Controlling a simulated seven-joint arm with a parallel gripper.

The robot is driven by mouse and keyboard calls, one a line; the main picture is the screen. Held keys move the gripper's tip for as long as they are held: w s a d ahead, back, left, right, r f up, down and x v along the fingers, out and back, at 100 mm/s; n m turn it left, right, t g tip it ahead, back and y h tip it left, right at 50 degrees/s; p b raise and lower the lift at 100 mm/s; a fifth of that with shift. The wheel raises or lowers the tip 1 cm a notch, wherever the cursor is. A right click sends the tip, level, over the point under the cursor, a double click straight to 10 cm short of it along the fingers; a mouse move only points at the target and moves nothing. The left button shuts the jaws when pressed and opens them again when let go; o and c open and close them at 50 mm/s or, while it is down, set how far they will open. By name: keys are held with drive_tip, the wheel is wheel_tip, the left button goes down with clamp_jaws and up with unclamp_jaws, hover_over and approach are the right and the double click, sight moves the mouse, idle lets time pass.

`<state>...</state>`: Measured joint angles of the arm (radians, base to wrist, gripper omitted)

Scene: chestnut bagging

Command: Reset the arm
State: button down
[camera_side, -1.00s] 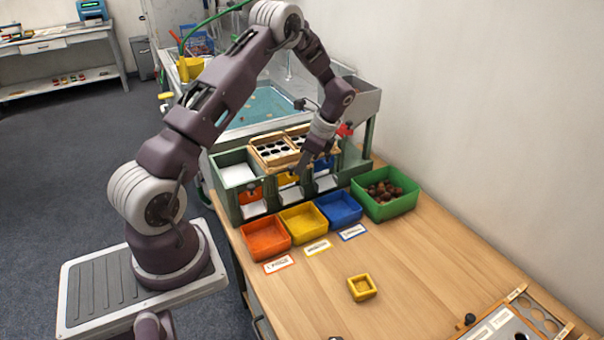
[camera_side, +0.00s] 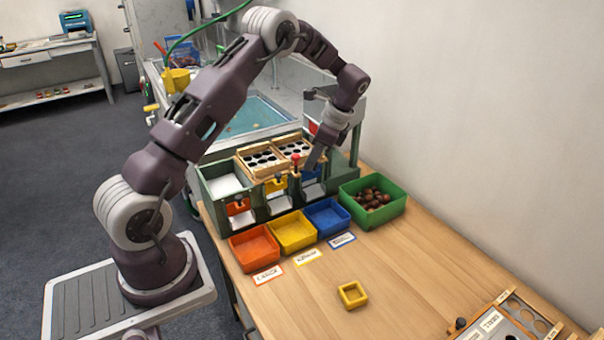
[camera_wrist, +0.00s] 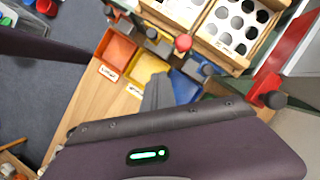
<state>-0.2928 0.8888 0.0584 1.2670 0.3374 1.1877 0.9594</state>
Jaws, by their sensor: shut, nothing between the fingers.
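My gripper (camera_side: 316,160) is shut and empty. In the side view it hangs in front of the right end of the wooden hole trays (camera_side: 262,160), near a red knob (camera_side: 296,157) on the green sorting stand (camera_side: 216,190). I cannot tell whether it touches anything. In the wrist view the gripper (camera_wrist: 157,90) overlaps the blue bin (camera_wrist: 184,88) from above. My arm is bent up and over the stand.
Orange (camera_side: 253,247), yellow (camera_side: 292,231) and blue (camera_side: 326,217) bins stand empty before the stand. A green bin (camera_side: 389,213) holds chestnuts. A small yellow box (camera_side: 352,294) sits on the wooden table. A grey board (camera_side: 499,322) lies front right.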

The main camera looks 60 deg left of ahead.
drive_tip(key=shift+v, duration=0.95)
drive_tip(key=s+d+r+n+t, duration=0.1)
drive_tip(key=s+d+r, duration=0.2)
drive_tip(key=d+r, duration=0.15)
drive_tip(key=s+d+r+n+t+h, duration=0.1)
drive_tip(key=s+d+r+n+t, duration=0.15)
drive_tip(key=r, duration=0.35)
drive_tip(key=s+d+r+t, duration=0.1)
drive_tip(key=s+d+r, duration=0.1)
drive_tip(key=d+r, duration=0.25)
drive_tip(key=s+d+n+t, duration=0.1)
drive_tip(key=s+d, duration=0.2)
drive_tip(key=s, duration=0.3)
drive_tip(key=s+d+r+n+t+h, duration=0.1)
drive_tip(key=s+d+n+t, duration=0.1)
drive_tip(key=s+d, duration=0.2)
drive_tip(key=s+d+r+n+t+h, duration=0.1)
drive_tip(key=s+d+n, duration=0.1)
drive_tip(key=s, duration=0.7)
drive_tip(key=shift+s+d+r, duration=0.2)
drive_tip(key=shift+s+d, duration=0.05)
drive_tip(key=shift+d, duration=0.55)
drive_tip(key=shift+w+a+n, duration=0.1)
drive_tip(key=shift+n, duration=0.15)
